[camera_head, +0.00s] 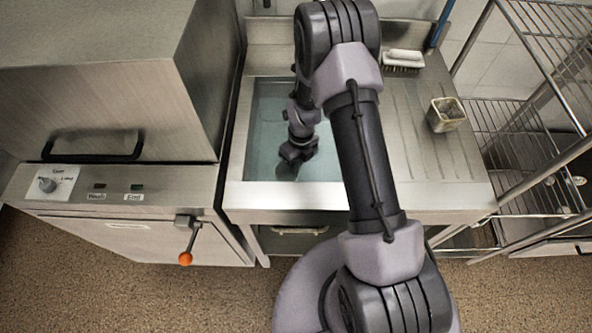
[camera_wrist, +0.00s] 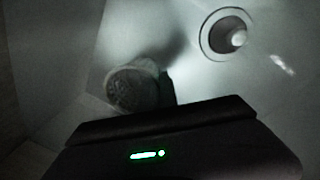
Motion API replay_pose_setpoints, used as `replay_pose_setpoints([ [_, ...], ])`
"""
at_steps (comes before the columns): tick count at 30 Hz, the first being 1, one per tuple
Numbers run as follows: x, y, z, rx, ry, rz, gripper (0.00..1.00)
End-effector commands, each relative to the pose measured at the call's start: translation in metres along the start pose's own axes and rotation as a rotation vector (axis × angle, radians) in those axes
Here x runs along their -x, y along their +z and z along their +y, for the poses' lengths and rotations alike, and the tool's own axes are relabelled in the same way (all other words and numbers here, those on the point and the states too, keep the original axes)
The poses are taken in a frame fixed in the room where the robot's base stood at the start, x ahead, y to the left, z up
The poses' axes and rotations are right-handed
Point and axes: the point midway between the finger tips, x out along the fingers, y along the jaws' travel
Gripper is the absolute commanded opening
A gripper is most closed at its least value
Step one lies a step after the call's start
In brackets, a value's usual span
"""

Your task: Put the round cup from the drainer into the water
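The round cup (camera_wrist: 132,88), with a perforated face, shows in the dim wrist view inside the sink, just beyond the gripper body. A dark finger-like part is against or close to its right side. In the head view my gripper (camera_head: 289,163) points down into the water (camera_head: 265,125) of the sink, near its front. A greyish shape below the gripper there is too blurred to name. The wrist view does not show clearly whether the fingers are closed on the cup or apart from it.
A square perforated basket (camera_head: 446,115) and a brush (camera_head: 403,62) stand on the ribbed drainer (camera_head: 420,150) to the right. The sink's drain (camera_wrist: 228,35) shows in the wrist view. A steel dishwasher (camera_head: 110,90) is on the left, a wire rack (camera_head: 540,110) on the right.

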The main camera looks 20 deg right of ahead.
Motion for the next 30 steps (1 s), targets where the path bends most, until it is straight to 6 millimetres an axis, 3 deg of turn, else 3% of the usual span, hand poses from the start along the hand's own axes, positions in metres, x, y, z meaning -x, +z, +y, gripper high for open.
replay_pose_setpoints([
  [1,-0.013,-0.001,-0.001,-0.001,0.001,0.002,0.0],
  [11,-0.014,0.0,-0.001,0.001,0.0,0.0,0.0],
  [15,-0.013,0.0,-0.001,0.001,0.0,0.0,0.25],
  [23,-0.013,0.0,-0.001,0.002,0.0,0.001,0.26],
  [26,-0.005,0.0,-0.001,0.002,0.0,0.0,0.26],
  [30,0.032,0.001,-0.001,0.002,-0.001,-0.002,0.26],
])
